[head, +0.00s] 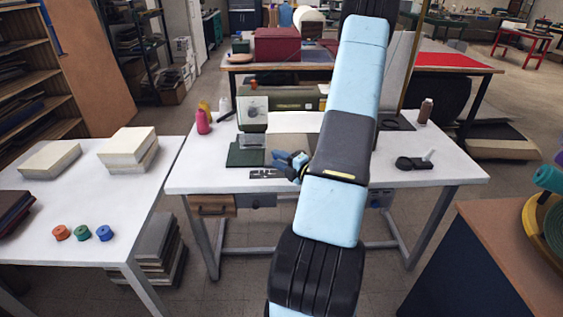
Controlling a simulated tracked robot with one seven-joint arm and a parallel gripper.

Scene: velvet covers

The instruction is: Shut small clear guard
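A green and pale sewing machine (298,99) stands on a white table, its head end (252,114) to the left. In front of that end, a small greyish, see-through-looking panel (254,158) appears to be the clear guard; it seems to stand tilted up, but its exact angle is too small to tell. A flat metal plate (267,174) lies just in front of it. My gripper (289,161), blue and dark, is a little right of the panel, above the table's front part. Its fingertips are too small to judge, and I cannot tell whether they touch anything. My arm hides part of the machine.
A dark green block (240,150) lies left of the panel. A pink bottle (203,122) stands at the table's left, a brown bottle (425,111) and a black tape dispenser (412,163) at the right. A side table (60,195) holds cream stacks and coloured spools.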

